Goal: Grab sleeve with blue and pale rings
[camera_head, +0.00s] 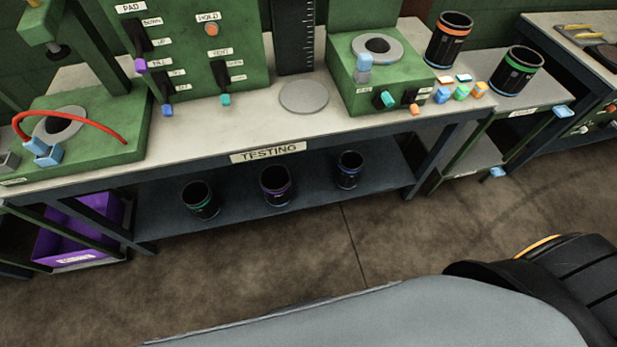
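A black sleeve with a blue ring (348,177) stands upright on the lower shelf, at the right end of a row of three; a pale ring on it is too small to make out surely. In the middle of the row stands a black sleeve with a purple ring (276,194). At the left end stands a black sleeve with a green ring (202,207). The three stand apart with open tops. Neither of my grippers shows in the head view.
The lower shelf (315,195) lies under the bench labelled TESTING (268,152), whose top and legs frame it. Sleeves with an orange ring (449,45) and a green ring (516,76) stand at upper right. A purple bin (75,235) is at left.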

